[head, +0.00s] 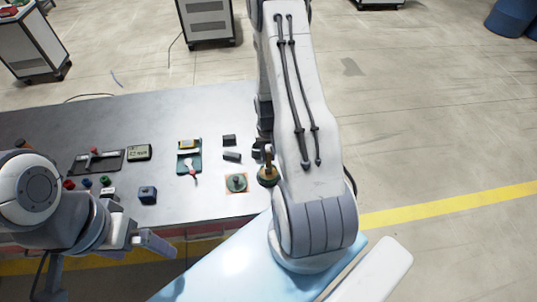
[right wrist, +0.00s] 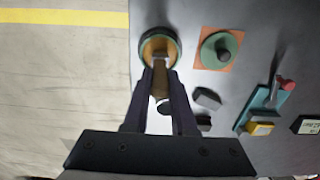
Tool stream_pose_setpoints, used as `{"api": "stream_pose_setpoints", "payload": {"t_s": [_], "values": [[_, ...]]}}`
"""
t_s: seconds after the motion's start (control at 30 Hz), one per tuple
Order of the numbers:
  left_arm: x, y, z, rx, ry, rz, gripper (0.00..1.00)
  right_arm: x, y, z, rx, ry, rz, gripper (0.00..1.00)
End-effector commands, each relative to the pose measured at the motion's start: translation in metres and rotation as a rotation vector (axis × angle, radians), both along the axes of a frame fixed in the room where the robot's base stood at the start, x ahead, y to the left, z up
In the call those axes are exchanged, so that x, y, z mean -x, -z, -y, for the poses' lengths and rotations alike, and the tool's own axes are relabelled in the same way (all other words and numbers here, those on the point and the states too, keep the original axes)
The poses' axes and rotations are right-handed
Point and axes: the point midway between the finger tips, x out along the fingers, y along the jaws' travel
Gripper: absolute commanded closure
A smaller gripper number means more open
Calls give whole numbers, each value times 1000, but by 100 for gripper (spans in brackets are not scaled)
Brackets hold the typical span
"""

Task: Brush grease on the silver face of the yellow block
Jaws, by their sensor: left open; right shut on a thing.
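The yellow block (head: 187,145) sits at the far end of a teal fixture (head: 181,160) on the table; it also shows in the right wrist view (right wrist: 260,128). Its silver face is too small to tell clearly. My right gripper (right wrist: 160,72) is shut on a brown-handled brush (right wrist: 161,80). The brush's lower end is inside a round pot (right wrist: 147,62) near the table's edge; its bristles are hidden. The pot also shows in the head view (head: 267,181), partly beside my right arm. My left gripper (head: 140,237) is open and empty at the table's near left.
A green round part with a knob (right wrist: 209,52) lies on an orange square near the pot. Dark blocks (head: 231,156) lie between pot and fixture. The fixture has a red-tipped lever (right wrist: 286,84).

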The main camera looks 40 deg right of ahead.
Motion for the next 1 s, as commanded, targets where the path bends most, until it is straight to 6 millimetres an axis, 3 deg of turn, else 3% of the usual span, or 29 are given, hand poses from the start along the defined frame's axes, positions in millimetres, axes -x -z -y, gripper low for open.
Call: {"api": "stream_pose_setpoints", "payload": {"t_s": [0.57, 1.0], "values": [[0, -1, 0, 0, 0, 0, 0, 1, 0, 0, -1, 0, -2, 100], [0, -27, 0, 0, 0, 0, 0, 0, -35, 0, -1, 0, -1, 100]]}}
